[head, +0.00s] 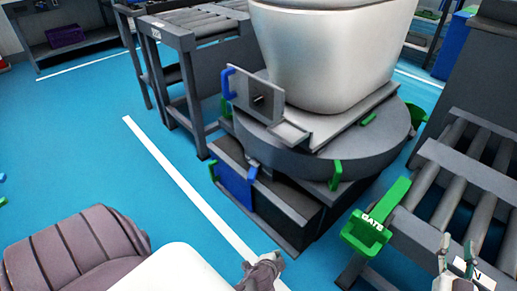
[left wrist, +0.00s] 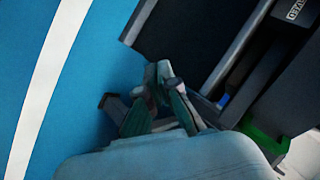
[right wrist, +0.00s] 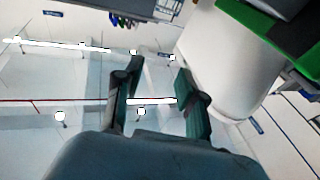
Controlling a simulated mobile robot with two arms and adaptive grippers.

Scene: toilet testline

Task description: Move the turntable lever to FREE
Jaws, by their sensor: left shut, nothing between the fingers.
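The grey round turntable (head: 385,147) carries a white toilet body (head: 330,55) in the head view. Below it is a dark base (head: 290,215) with a blue handle (head: 237,186) and green handles (head: 335,175). I cannot tell which handle is the lever, and no FREE label is readable. My left gripper (head: 265,262) is shut and empty, below and in front of the base, apart from it. Its fingers also show in the left wrist view (left wrist: 163,82). My right gripper (head: 456,252) is open and empty near the right conveyor; its spread fingers show in the right wrist view (right wrist: 158,85).
A roller conveyor (head: 465,205) with a green GATE part (head: 372,225) stands at the right. Another roller conveyor (head: 195,35) stands behind at the left. A grey bench (head: 70,40) is at the back left. The blue floor with a white line is clear at the left.

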